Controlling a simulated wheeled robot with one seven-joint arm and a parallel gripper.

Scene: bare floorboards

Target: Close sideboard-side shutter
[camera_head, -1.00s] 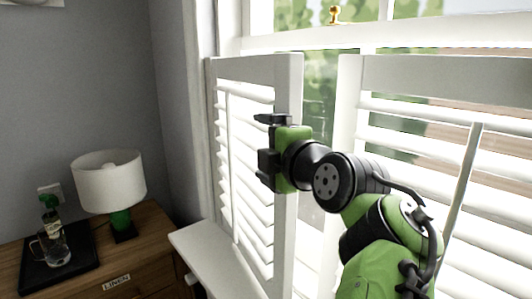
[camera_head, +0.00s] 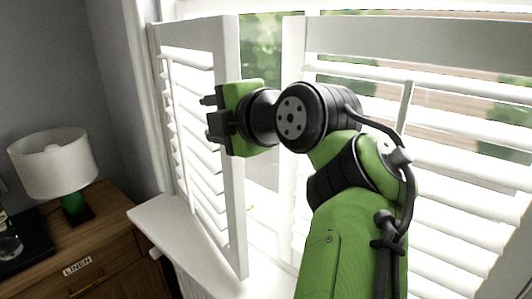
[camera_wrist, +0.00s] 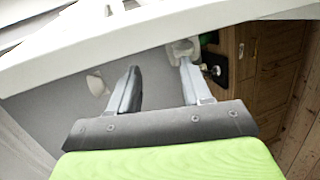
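The sideboard-side shutter (camera_head: 198,125) is the left white louvred panel in the head view. It stands ajar, angled away from the window frame, with a gap between its free edge and the right-hand shutter (camera_head: 350,42). My gripper (camera_head: 212,115) overlaps the free-edge stile near the upper part of the panel, its fingers pointing left across the louvres. Whether it touches the panel cannot be told. In the wrist view my gripper (camera_wrist: 160,72) has its two fingers apart with nothing clearly between them.
The window sill (camera_head: 165,222) juts out below the shutter. The wooden sideboard (camera_head: 95,262) stands at left with a white-shaded lamp (camera_head: 55,165) and a dark tray (camera_head: 28,238); its drawers (camera_wrist: 275,75) also show in the wrist view. My arm fills the lower middle of the head view.

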